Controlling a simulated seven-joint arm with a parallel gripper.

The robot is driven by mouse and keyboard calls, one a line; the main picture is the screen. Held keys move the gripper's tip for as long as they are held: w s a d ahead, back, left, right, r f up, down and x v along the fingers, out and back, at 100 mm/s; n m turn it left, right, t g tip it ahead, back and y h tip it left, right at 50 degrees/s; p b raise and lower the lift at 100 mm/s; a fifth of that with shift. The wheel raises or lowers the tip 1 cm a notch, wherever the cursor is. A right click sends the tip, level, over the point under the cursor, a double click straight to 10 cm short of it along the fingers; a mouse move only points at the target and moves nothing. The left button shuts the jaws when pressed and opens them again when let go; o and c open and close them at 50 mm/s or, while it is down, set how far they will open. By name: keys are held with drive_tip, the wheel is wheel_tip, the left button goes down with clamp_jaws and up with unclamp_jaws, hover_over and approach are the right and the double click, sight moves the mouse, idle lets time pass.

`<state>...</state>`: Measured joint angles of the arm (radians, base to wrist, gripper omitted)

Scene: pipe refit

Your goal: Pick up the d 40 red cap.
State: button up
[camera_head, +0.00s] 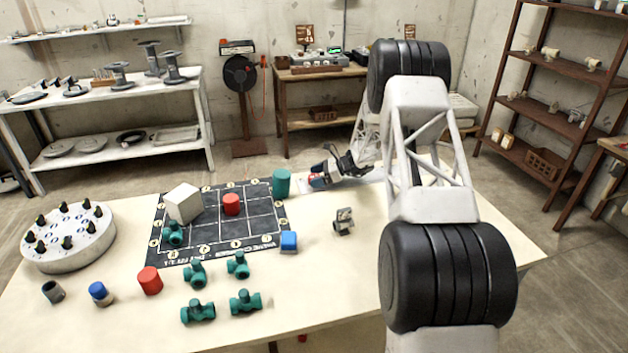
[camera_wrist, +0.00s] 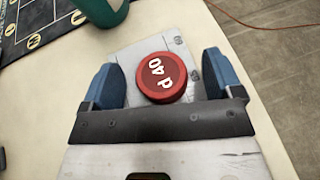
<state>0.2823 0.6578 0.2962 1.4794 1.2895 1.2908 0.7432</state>
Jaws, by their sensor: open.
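The red cap (camera_wrist: 161,78) shows in the wrist view with "d 40" in white on its round top. It sits on a light grey plate (camera_wrist: 128,55) with small marks. My gripper (camera_wrist: 162,85) is open, with one blue finger on each side of the cap and a gap at both sides. In the head view my gripper (camera_head: 318,176) is low over the far right part of the table, and the cap there is mostly hidden by the fingers. Two other red pieces stand on the table, one on the dark mat (camera_head: 232,204) and one at the front left (camera_head: 150,281).
A green cylinder (camera_head: 281,182) stands just left of my gripper. A dark gridded mat (camera_head: 210,240) bears a white cube (camera_head: 183,204). A round knobbed disc (camera_head: 70,238) is at left.

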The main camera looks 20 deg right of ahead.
sight(316, 176)
drive_tip(key=shift+c, duration=0.3)
drive_tip(key=c, duration=0.9)
drive_tip(key=shift+r, duration=0.1)
drive_tip(key=shift+c, duration=0.2)
drive_tip(key=shift+r, duration=0.75)
wheel_tip(316, 176, up, 2)
drive_tip(key=shift+r, duration=0.1)
drive_tip(key=s, duration=0.5)
drive_tip(key=s+a, duration=0.1)
drive_tip(key=s, duration=0.4)
drive_tip(key=s+r, duration=0.1)
drive_tip(key=s, duration=0.5)
drive_tip(key=shift+a, duration=0.4)
